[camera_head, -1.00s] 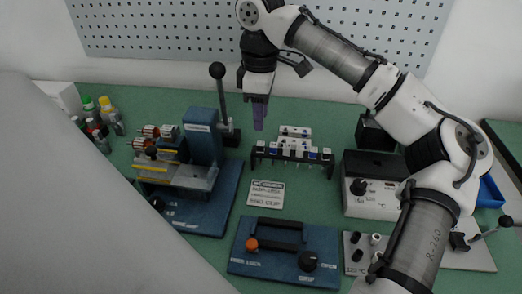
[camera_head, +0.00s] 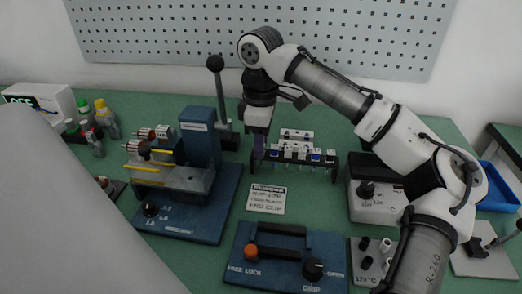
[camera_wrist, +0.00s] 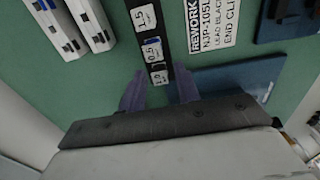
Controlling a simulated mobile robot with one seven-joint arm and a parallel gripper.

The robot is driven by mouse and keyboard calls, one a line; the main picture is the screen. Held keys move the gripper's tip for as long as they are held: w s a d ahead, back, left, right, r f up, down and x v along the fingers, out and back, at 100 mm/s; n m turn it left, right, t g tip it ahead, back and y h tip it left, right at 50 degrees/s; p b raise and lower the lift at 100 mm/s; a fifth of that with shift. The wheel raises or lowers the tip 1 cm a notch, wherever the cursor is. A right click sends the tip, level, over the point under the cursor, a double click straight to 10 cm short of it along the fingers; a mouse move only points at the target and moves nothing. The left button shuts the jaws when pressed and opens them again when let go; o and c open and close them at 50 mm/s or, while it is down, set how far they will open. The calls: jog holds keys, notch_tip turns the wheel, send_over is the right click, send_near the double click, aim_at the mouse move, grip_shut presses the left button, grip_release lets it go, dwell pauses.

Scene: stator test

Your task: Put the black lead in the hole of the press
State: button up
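The press (camera_head: 200,150) is the blue machine with a tall black-knobbed lever, left of centre in the head view; I cannot make out its hole. My gripper (camera_head: 258,150) points down at the left end of a black rack (camera_head: 325,160). In the wrist view its two purple fingers (camera_wrist: 159,90) are apart, with the end of the rack's black labelled strip (camera_wrist: 154,45) between them in the picture. I see nothing held. Several small pieces with white or blue tops stand along the rack. I cannot tell which piece is the black lead.
A printed rework card (camera_head: 266,199) lies in front of the rack. A blue fixture (camera_head: 285,255) with an orange knob is at the front. A white control box (camera_head: 376,200) stands right of the rack. Bottles (camera_head: 107,120) stand at the left.

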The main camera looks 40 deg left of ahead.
grip_shut()
jog(key=shift+r, duration=0.15)
jog(key=shift+r+p, duration=2.8)
jog(key=shift+p, duration=0.3)
jog(key=shift+f, duration=0.1)
